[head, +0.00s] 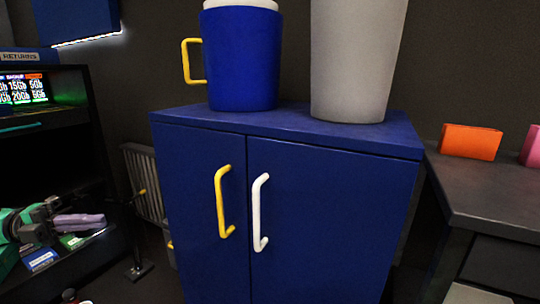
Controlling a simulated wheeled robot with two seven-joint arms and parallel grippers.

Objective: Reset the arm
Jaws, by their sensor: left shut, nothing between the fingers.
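My left gripper (97,222) is at the lower left, in front of a dark shelf unit. Its pale purple fingers lie together, pointing right, with nothing between them. The teal and black wrist behind it is cut off by the left edge. My right gripper is not in view. No trackball panel can be made out.
A blue cabinet (330,215) with a yellow handle (222,202) and a white handle (259,213) fills the middle. A blue mug (240,60) and a grey container (355,60) stand on it. The shelf unit (98,150) holds a lit screen (25,90). A dark counter (485,195) carries an orange block (470,142).

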